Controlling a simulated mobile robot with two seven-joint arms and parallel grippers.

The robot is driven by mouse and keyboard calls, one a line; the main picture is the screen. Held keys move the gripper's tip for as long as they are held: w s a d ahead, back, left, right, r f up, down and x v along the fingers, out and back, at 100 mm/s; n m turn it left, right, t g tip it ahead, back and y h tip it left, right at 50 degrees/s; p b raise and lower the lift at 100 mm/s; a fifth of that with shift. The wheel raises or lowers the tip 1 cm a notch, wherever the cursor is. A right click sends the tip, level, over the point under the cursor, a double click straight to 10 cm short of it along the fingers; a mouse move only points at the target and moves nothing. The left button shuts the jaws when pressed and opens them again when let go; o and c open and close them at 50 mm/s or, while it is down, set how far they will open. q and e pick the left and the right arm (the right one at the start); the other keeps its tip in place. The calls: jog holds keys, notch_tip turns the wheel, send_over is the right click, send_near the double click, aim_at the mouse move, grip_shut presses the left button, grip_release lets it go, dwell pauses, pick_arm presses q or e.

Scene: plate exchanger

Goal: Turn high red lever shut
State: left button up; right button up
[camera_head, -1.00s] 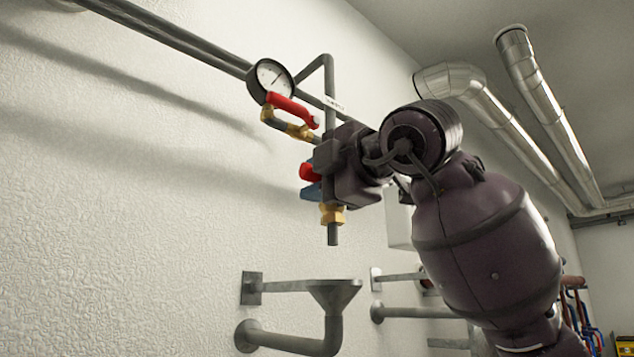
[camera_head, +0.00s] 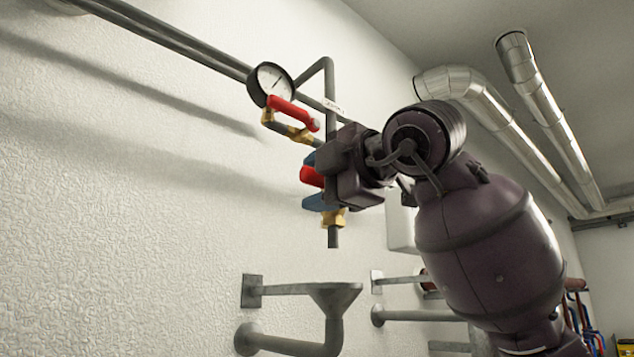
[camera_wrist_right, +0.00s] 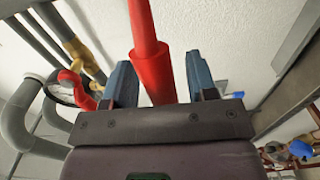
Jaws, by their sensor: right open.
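A red lever (camera_head: 312,177) on the vertical pipe sits between the blue fingers of my right gripper (camera_head: 309,181). The fingers are open, one above and one below it in the head view. In the right wrist view the red lever (camera_wrist_right: 150,55) runs between the two fingers of my right gripper (camera_wrist_right: 158,65), with a gap visible at the right finger. Whether a finger touches it I cannot tell. A second red lever (camera_head: 293,110) sits higher, on a brass valve just under the gauge. My left gripper is not in view.
A round gauge (camera_head: 270,84) and grey pipes (camera_head: 170,38) run along the white wall close to my right gripper. A brass fitting (camera_head: 333,218) is just below it. A grey funnel drain (camera_head: 334,295) stands lower down. Open air lies left of the valve.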

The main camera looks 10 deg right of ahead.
jog(key=v, duration=1)
jog(key=shift+s+b, duration=0.25)
jog(key=shift+b, duration=0.15)
jog(key=shift+d, duration=0.15)
